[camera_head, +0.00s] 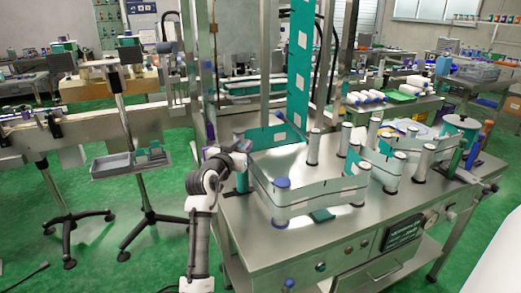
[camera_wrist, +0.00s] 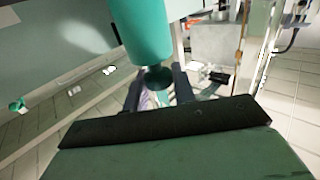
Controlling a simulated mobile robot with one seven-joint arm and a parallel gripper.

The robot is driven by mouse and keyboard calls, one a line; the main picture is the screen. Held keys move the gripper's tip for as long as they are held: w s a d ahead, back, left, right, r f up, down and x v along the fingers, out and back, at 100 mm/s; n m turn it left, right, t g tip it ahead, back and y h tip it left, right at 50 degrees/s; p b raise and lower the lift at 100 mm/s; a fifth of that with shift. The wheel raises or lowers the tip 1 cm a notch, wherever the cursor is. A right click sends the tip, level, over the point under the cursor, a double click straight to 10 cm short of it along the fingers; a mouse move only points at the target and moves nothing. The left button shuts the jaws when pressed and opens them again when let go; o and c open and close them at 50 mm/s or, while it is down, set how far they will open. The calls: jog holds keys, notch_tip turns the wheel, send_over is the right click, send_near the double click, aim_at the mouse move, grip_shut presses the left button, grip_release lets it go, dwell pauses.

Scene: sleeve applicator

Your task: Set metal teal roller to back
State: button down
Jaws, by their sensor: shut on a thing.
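A teal roller (camera_head: 242,181) stands at the left edge of the steel machine table in the head view. In the wrist view the teal roller (camera_wrist: 141,30) is a smooth cylinder with a dark round end between my two dark fingers. My gripper (camera_head: 238,150) reaches in from the left at the roller's upper part; its fingertips are hard to make out there. In the wrist view my gripper (camera_wrist: 158,88) is shut on the roller's dark end.
The machine table (camera_head: 300,245) carries several grey rollers and a blue-capped roller (camera_head: 282,195) with a clear film band around them. A tall teal strip (camera_head: 298,70) rises behind. A grey tray (camera_head: 112,163) stands at the left. Green floor lies open in front left.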

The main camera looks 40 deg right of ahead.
jog(key=shift+w+a+f, duration=0.1)
jog(key=shift+w+a, duration=0.1)
jog(key=shift+a, duration=0.5)
jog(key=shift+w+a, duration=0.15)
jog(key=shift+a, duration=0.5)
jog(key=c, duration=1.6)
grip_release()
jog(key=o, duration=0.4)
jog(key=shift+a, duration=0.25)
jog(key=shift+o, duration=0.2)
jog(key=shift+d, duration=0.1)
jog(key=b+v, duration=0.3)
jog(key=v, duration=1)
jog(key=shift+s+a, duration=0.25)
jog(key=shift+s, duration=0.05)
